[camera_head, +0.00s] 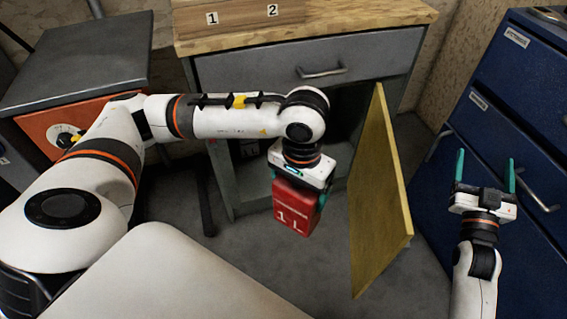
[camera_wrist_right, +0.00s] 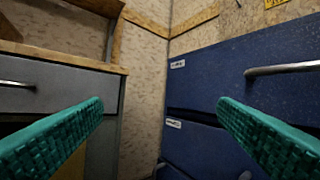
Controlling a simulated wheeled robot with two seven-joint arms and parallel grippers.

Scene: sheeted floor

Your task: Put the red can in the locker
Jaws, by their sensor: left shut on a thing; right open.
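A red can (camera_head: 294,211), boxy and marked "1 L", is held by my left gripper (camera_head: 303,190) in the head view. The gripper points down and is shut on the can's upper part, which it partly hides. The can hangs in front of the open locker (camera_head: 226,178), a grey cabinet under a wooden top, left of its open yellow door (camera_head: 379,200). Part of the locker's inside is hidden by my left arm. My right gripper (camera_head: 486,172) is open and empty, pointing up in front of the blue drawers. Its two green fingers show apart in the right wrist view (camera_wrist_right: 160,125).
A grey drawer (camera_head: 325,70) with a handle sits above the locker opening. Blue drawers (camera_head: 520,120) stand at the right. A dark-topped orange safe (camera_head: 50,130) stands at the left. Grey floor (camera_head: 330,270) is clear below the can.

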